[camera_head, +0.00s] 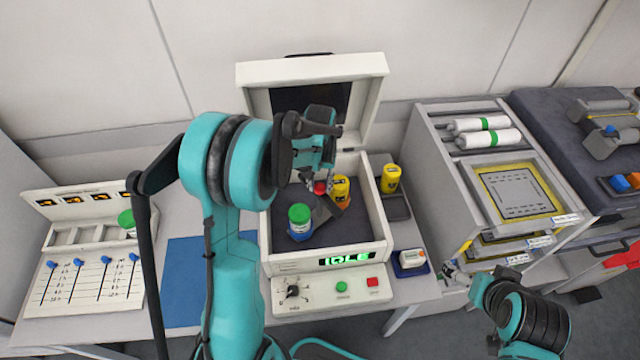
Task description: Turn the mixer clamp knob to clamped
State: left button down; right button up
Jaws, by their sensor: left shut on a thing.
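The mixer (380,251) is a white box with its lid (368,68) raised and a lit green display on its front. Inside, a small red clamp knob (320,187) sits between a green-capped jar (300,221) and a yellow jar (341,188). My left gripper (316,181) reaches down into the mixer from above and is shut on the red knob. Its fingers and arm hide part of the knob and of the chamber, so the knob's angle cannot be read. My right gripper (451,272) is away at the lower right, beside the drawer trolley; its jaws are too small to judge.
A control panel (318,301) with a black dial, green and red buttons lies before the mixer. Another yellow jar (391,178) stands to its right. A slider rack (88,270) and blue mat (186,280) are left. A drawer trolley (440,160) with white rolls is right.

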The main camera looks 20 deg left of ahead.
pick_arm(q)
jog(key=m+b, duration=0.1)
jog(key=m, duration=0.7)
jog(key=shift+m+b, duration=0.4)
jog(key=m, duration=0.4)
jog(key=shift+b, duration=0.35)
jog(key=shift+m, duration=2)
jog(key=c, duration=1.1)
grip_release()
